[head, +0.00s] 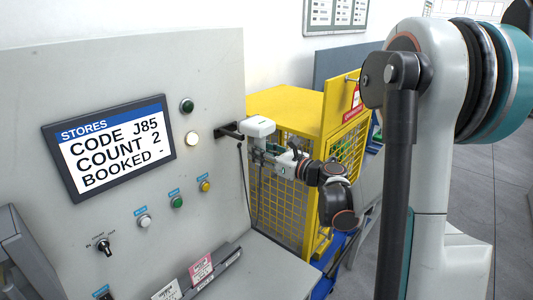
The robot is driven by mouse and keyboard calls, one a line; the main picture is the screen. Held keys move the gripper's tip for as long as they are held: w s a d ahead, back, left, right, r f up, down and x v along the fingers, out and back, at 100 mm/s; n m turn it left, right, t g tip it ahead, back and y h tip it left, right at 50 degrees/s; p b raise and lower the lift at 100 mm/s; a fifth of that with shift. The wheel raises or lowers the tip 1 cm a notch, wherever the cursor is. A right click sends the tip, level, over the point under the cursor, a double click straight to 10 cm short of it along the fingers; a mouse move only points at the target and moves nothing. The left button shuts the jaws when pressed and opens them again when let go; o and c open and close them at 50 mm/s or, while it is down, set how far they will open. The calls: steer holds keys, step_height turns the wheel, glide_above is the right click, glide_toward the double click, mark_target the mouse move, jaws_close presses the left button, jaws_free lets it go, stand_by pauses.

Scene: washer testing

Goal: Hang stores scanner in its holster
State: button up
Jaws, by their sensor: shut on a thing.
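The stores scanner (258,127) has a white head on top and a grip below it, and it is roughly upright. A black holster bracket (228,131) sticks out from the grey panel, directly left of the scanner head. In this view the head overlaps the bracket's outer end; I cannot tell whether they touch. My gripper (268,156) comes from the right and is shut on the scanner below its head. The fingers are small and partly hidden. A thin dark cord (243,180) hangs below the bracket beside the panel's edge.
The grey panel (215,70) carries a STORES screen (110,145) reading "CODE J85, COUNT 2, BOOKED -", plus several lamps, buttons and a rotary switch (103,244). A yellow mesh cage (290,100) stands behind my gripper. Cards (201,270) stand on the desk ledge.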

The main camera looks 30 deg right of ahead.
steer(key=b+x, duration=0.1)
steer(key=x, duration=0.7)
steer(key=shift+w, duration=0.3)
steer(key=shift+a+f, duration=0.15)
steer(key=shift+b, duration=0.45)
stand_by(0.6)
steer(key=shift+f+b, duration=0.5)
steer(key=shift+b, duration=0.05)
steer(key=o, duration=1.1)
steer(key=shift+s, duration=0.1)
